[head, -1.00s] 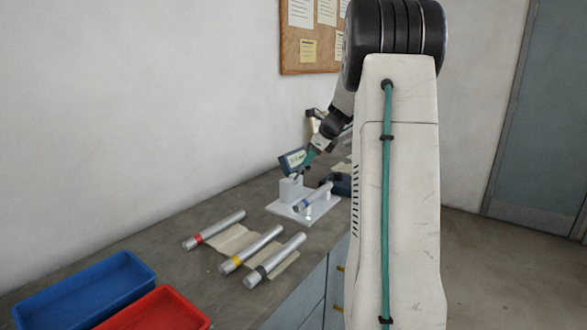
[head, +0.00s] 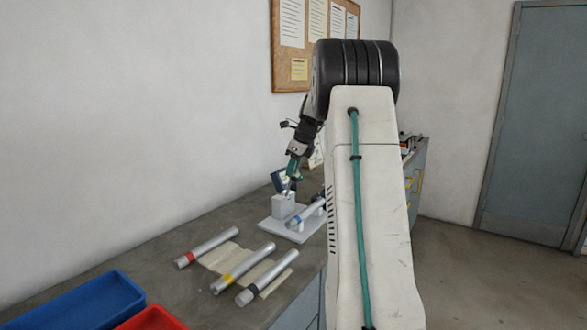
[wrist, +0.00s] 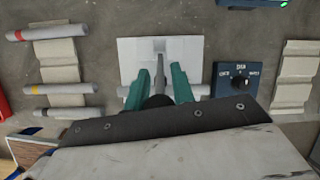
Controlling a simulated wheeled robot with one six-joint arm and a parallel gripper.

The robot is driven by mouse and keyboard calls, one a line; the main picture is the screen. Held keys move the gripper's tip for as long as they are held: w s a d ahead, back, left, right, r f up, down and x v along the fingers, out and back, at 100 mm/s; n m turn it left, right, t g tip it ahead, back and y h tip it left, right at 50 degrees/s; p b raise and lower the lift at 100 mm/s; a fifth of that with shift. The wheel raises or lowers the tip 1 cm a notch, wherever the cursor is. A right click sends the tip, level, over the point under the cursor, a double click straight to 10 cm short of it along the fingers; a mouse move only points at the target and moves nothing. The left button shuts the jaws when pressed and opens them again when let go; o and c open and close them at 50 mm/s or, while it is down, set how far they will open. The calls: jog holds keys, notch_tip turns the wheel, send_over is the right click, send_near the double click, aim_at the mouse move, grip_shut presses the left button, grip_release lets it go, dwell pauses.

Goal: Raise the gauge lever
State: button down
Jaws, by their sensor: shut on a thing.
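The white jig (head: 284,206) stands on its pale base plate on the bench; the plate (wrist: 130,50) also shows in the wrist view. The grey gauge lever (wrist: 159,70) runs from the jig's slot down between my teal fingers. My gripper (head: 291,178) is at the top of the jig in the head view. In the wrist view my gripper (wrist: 159,82) is shut on the lever's dark handle end, which my wrist partly hides. A dark gauge box (head: 279,181) shows behind my fingers.
Silver tubes with red (head: 207,247), yellow (head: 243,268) and black (head: 267,278) bands rest on a beige rack left of the jig. Blue (head: 75,302) and red (head: 152,318) bins stand nearer. A blue dial box (wrist: 238,80) sits close right of the jig in the wrist view.

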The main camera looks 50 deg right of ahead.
jog(key=c, duration=1.2)
grip_release()
jog(key=shift+w, duration=0.1)
jog(key=v, duration=0.7)
jog(key=shift+r, duration=0.35)
jog(key=shift+s, duration=0.3)
